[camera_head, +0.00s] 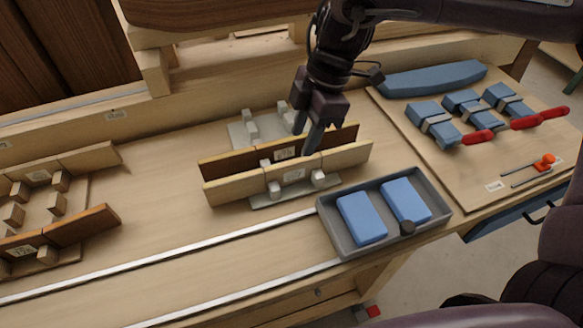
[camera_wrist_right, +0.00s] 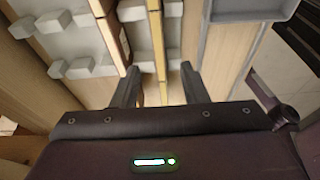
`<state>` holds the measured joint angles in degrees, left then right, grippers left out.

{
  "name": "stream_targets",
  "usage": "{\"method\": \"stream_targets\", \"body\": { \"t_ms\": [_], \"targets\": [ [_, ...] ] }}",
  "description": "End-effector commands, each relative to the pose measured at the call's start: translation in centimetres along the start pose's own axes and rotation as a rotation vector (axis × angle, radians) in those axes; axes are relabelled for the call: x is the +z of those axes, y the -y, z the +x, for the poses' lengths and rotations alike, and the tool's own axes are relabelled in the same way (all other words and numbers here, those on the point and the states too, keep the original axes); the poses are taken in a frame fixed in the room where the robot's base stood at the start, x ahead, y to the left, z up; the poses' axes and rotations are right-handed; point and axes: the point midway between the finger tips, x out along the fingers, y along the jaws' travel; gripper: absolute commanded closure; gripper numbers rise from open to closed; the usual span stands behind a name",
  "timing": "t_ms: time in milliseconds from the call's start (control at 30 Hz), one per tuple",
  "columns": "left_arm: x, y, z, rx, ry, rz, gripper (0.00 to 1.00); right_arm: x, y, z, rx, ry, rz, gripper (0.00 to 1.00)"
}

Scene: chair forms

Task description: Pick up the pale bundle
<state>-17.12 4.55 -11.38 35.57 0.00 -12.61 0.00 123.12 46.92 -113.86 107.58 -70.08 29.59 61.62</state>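My right gripper (camera_head: 308,134) points down over the right half of the two bundles. In the right wrist view my right gripper (camera_wrist_right: 160,72) is open. The pale bundle (camera_wrist_right: 158,45) runs lengthwise between its fingers, with gaps at both sides; the depth of the fingers is unclear. My left gripper is not in view.
A grey tray (camera_head: 335,239) with two blue blocks (camera_head: 362,217) and a dark knob stands front right. A board (camera_head: 465,185) at right holds blue blocks and red-handled clamps (camera_head: 478,137). Wooden pieces in a fixture (camera_head: 60,245) lie at left. Bench between is clear, with metal rails.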

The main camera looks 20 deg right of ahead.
Motion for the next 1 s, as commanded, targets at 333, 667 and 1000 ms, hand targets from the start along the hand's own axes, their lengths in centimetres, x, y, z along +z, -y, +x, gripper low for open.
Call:
{"method": "stream_targets", "body": {
  "t_ms": [333, 667, 1000],
  "targets": [
    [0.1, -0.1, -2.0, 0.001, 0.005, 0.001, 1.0, 0.0, -0.1, 4.1, -0.003, 0.003, -0.005, 0.6],
    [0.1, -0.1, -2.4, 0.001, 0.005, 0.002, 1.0, 0.1, -0.2, 7.1, 0.001, 0.0, -0.004, 0.6],
    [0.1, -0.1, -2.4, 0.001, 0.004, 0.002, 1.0, 0.1, -0.2, 7.1, 0.001, 0.0, -0.005, 0.86]
  ]
}}
